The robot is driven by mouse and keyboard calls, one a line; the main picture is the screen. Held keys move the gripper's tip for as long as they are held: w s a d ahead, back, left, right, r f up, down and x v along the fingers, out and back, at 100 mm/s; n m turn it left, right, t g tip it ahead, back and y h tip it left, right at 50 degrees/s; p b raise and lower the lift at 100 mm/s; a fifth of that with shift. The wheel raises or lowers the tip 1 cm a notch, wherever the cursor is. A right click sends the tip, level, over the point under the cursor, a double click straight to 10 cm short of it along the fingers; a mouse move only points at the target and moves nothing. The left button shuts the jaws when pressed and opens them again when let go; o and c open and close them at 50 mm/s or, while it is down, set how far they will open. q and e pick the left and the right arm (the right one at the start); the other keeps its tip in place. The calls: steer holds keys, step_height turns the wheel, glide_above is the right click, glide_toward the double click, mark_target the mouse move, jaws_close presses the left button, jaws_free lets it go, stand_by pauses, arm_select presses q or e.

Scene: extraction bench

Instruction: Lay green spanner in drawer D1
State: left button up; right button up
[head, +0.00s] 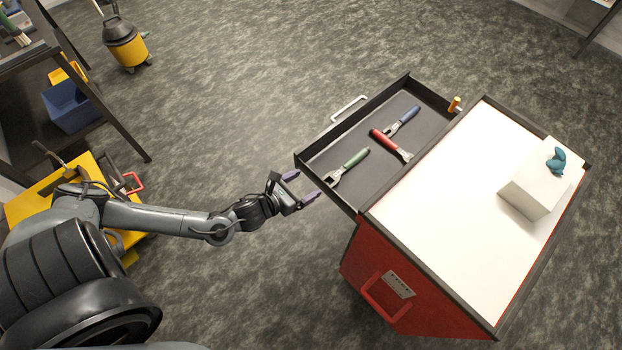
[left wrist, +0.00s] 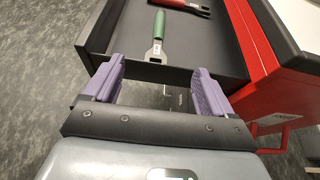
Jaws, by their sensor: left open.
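The green spanner (head: 347,167) lies flat in the open top drawer (head: 331,149) of the red cabinet, near the drawer's near end. It also shows in the left wrist view (left wrist: 158,36), just beyond my fingers. My left gripper (head: 301,189) is open and empty, outside the drawer near its near left corner, apart from the spanner. Its two purple fingers show in the left wrist view (left wrist: 155,84). I cannot read a D1 label on the drawer. My right gripper is not in view.
A red spanner (head: 391,145) and a blue spanner (head: 402,121) lie in the same drawer. The white cabinet top (head: 440,210) holds a white box (head: 535,185) with a teal object (head: 556,160) on it. A yellow cart (head: 30,200) stands at left.

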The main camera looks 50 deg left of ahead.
arm_select(q)
steer(key=s+d+n+g, duration=0.55)
steer(key=d+n, duration=0.35)
steer(key=n, duration=0.8)
steer(key=s+d+r+n+g, duration=0.2)
steer(key=s+r+n+g, duration=0.2)
steer(key=s+n, duration=0.5)
steer(key=shift+s+d+n, duration=0.2)
steer(key=shift+s+n, duration=0.1)
steer(key=shift+n, duration=3.8)
steer(key=shift+g, duration=0.25)
